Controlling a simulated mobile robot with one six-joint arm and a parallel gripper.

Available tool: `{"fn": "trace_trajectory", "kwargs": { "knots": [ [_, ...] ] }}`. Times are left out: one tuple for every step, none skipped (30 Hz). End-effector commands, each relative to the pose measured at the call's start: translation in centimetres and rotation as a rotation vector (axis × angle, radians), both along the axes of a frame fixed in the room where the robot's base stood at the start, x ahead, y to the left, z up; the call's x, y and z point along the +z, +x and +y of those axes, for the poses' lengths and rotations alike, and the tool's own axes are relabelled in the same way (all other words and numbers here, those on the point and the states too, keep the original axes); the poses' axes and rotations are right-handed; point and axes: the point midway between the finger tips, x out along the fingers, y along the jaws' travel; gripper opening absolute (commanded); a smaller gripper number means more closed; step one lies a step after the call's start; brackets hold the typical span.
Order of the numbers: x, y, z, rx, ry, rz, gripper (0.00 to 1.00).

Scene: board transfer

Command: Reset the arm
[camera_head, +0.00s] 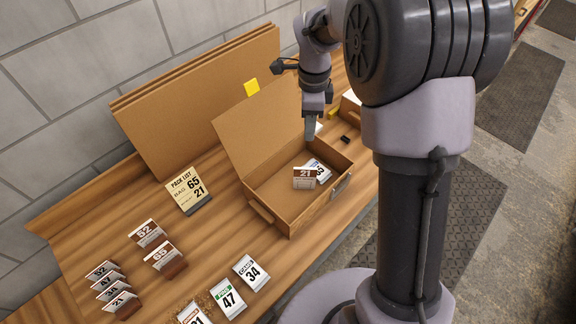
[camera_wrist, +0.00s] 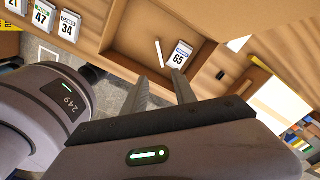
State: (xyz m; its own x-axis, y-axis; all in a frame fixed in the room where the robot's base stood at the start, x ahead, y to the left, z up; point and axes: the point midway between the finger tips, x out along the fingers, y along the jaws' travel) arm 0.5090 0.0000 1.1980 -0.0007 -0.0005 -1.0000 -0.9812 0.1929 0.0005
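My gripper (camera_head: 310,128) hangs over the back right part of an open cardboard box (camera_head: 262,213). Its two fingers also show in the wrist view (camera_wrist: 162,88), apart with nothing between them. My upper arm covers part of the right side of the head view.
A pack list card (camera_head: 187,190) reading 65 and 21 stands left of the box. Packets 34 (camera_head: 251,272) and 47 (camera_head: 228,299) lie in front; several numbered holders stand at left. The raised box lid (camera_head: 258,125) is behind my gripper. Bare wooden table (camera_head: 205,245) lies between.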

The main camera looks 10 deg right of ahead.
Motion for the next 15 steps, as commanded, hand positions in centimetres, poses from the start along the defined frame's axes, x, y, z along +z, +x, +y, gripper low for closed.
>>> {"fn": "trace_trajectory", "kwargs": {
  "knots": [
    [0.0, 0.0, 0.0, 0.000, 0.000, 0.000, 0.33],
    [0.0, 0.0, 0.0, 0.000, 0.000, 0.000, 0.33],
    [0.0, 0.0, 0.0, 0.000, 0.000, 0.000, 0.33],
    [0.0, 0.0, 0.0, 0.000, 0.000, 0.000, 0.33],
    [0.0, 0.0, 0.0, 0.000, 0.000, 0.000, 0.33],
    [0.0, -0.1, 0.0, 0.007, 0.001, -0.004, 0.33],
    [0.1, -0.4, 0.1, 0.025, 0.004, -0.012, 0.33],
    [0.3, -0.8, 0.2, 0.054, 0.008, -0.026, 0.33],
    [0.7, -1.8, 0.4, 0.120, 0.014, -0.055, 0.33],
    [1.0, -2.9, 0.6, 0.186, 0.018, -0.083, 0.33],
    [1.3, -4.4, 0.8, 0.268, 0.022, -0.116, 0.33],
    [1.5, -6.7, 1.2, 0.390, 0.022, -0.168, 0.33],
    [1.5, -8.7, 1.4, 0.487, 0.017, -0.208, 0.33],
    [1.3, -10.6, 1.7, 0.585, 0.008, -0.249, 0.33],
    [0.9, -13.2, 2.1, 0.712, -0.009, -0.303, 0.33]
  ]
}}
